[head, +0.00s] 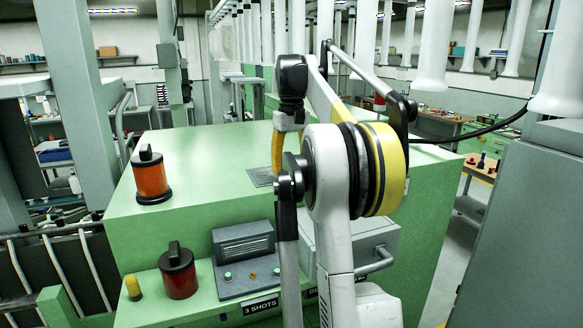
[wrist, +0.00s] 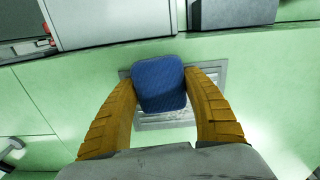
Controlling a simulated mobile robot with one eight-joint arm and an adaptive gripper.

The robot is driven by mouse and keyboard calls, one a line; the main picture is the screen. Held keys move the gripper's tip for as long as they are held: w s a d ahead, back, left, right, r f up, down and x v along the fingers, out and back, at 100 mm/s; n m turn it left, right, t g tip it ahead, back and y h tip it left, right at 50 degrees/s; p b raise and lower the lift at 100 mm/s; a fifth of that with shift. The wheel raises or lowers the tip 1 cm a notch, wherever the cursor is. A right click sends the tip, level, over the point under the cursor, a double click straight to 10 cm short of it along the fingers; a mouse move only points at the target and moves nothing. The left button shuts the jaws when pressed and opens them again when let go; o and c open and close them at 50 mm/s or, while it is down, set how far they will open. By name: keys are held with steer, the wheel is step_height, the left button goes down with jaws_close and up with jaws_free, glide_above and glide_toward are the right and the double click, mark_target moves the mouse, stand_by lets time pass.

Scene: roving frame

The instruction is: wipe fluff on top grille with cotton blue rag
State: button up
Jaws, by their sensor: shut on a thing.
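The blue rag (wrist: 159,88) is a folded pad between the yellow fingers of my gripper (wrist: 162,82) in the wrist view. My gripper is shut on it. The rag lies over the middle of the grey top grille (wrist: 215,76) in that view, hiding much of it; I cannot tell whether they touch. A pale, greyish patch that may be fluff (wrist: 160,117) shows on the grille just below the rag. In the head view the grille (head: 261,177) sits in the green machine top, beside a yellow finger of my gripper (head: 278,152). The rag is hidden there.
An orange canister (head: 151,178) stands on the green machine top (head: 205,185) at left. A dark red canister (head: 178,272) and a grey control box (head: 243,250) are on the lower ledge. White hanging tubes (head: 436,45) crowd above. The green top around the grille is mostly clear.

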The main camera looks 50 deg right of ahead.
steer(key=shift+f+b, duration=0.5)
steer(key=shift+f, duration=0.35)
